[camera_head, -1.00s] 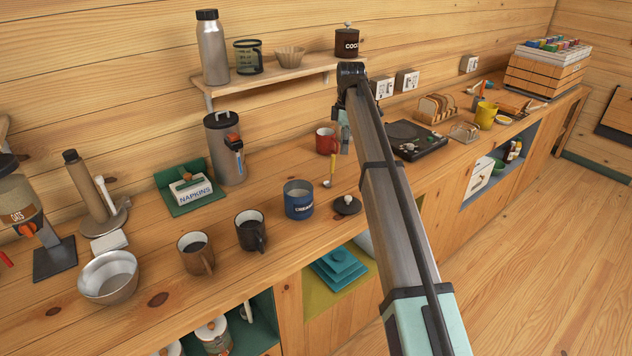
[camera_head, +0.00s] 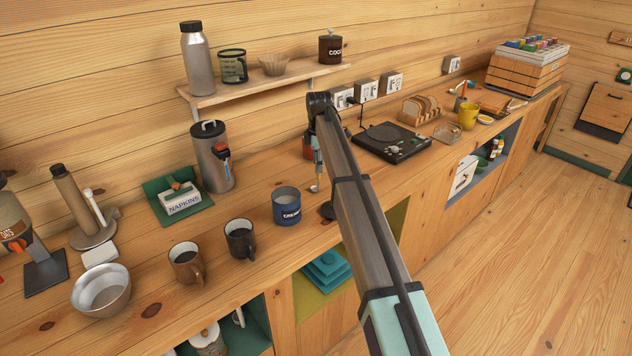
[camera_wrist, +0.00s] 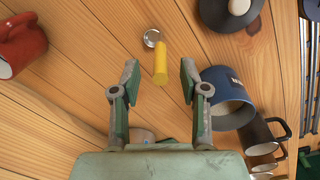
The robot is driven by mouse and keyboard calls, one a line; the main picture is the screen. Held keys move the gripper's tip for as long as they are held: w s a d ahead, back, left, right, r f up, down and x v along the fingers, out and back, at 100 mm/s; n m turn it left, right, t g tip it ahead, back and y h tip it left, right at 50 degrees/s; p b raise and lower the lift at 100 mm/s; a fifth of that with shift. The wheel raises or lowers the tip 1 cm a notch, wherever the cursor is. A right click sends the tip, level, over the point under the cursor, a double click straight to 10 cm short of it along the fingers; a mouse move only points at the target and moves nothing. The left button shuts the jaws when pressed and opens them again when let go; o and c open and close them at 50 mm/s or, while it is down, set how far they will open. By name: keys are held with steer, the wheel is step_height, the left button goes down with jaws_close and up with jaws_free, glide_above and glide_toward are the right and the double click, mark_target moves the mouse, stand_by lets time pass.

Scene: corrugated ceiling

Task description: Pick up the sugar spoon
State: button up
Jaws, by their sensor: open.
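The sugar spoon has a yellow handle (camera_wrist: 160,65) and a round metal bowl. In the wrist view it shows ahead of my gripper (camera_wrist: 159,76), with the handle end pointing back between the two fingers. The fingers are open, with a clear gap on each side of the handle and no contact visible. In the head view the spoon's bowl (camera_head: 314,188) shows at the foot of my gripper (camera_head: 317,168). The handle is mostly hidden there by the gripper. I cannot tell the exact height of the fingers above the counter.
A blue canister (camera_wrist: 228,108) stands close to the right finger in the wrist view, with its dark lid (camera_wrist: 232,12) beyond. A red mug (camera_wrist: 20,46) is at the left. Two dark mugs (camera_head: 240,239) (camera_head: 186,264) stand further left along the counter in the head view.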

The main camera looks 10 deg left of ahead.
mark_target(319, 178)
steer(key=shift+w+d+f+p, duration=0.15)
steer(key=shift+f+p, duration=1.15)
steer(key=shift+f, duration=1.45)
jaws_close()
